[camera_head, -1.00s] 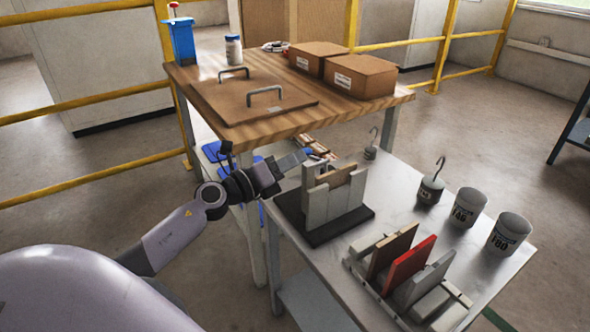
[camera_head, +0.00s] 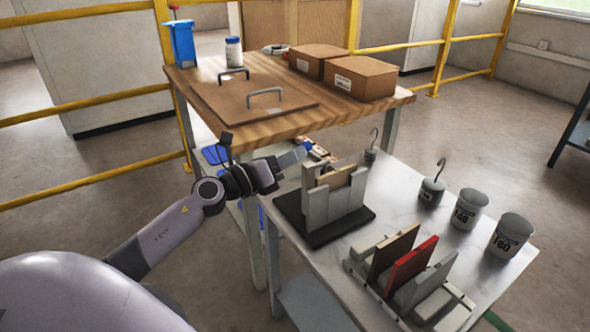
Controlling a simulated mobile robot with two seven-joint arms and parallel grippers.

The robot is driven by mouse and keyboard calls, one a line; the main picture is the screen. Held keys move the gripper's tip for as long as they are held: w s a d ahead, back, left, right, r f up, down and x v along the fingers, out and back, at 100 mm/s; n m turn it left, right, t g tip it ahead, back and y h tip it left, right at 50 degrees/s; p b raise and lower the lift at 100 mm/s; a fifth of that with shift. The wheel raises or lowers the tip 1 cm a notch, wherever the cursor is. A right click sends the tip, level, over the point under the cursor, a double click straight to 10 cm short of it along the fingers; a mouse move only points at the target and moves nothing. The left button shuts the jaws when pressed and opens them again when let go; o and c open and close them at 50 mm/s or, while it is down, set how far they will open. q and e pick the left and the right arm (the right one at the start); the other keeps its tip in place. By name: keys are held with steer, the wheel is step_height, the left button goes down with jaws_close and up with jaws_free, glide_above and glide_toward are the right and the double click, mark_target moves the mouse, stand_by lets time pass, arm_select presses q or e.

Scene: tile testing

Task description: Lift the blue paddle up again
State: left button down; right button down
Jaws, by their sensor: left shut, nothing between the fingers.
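My left gripper (camera_head: 291,158) reaches in from the left, just left of the grey tile stand. It is shut and empty. No whole blue paddle can be made out. A small blue piece (camera_head: 307,145) shows right by the fingertips; I cannot tell whether it is the paddle. The tile stand (camera_head: 318,205) has grey upright blocks with a tan tile (camera_head: 335,177) between them, on a black base (camera_head: 296,222). My right gripper is not in view.
A rack with brown, red (camera_head: 412,262) and grey tiles stands at the front. Hooked weights (camera_head: 431,191) and grey cups (camera_head: 511,236) stand on the right. The wooden table (camera_head: 350,112) behind bears boxes and a blue bin (camera_head: 182,42). Blue items (camera_head: 214,155) lie lower left.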

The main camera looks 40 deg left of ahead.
arm_select(q)
steer(key=shift+r+m, duration=0.35)
steer(key=shift+m, duration=0.35)
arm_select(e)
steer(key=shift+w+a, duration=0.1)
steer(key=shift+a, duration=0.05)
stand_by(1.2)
arm_select(q)
steer(key=shift+f, duration=0.1)
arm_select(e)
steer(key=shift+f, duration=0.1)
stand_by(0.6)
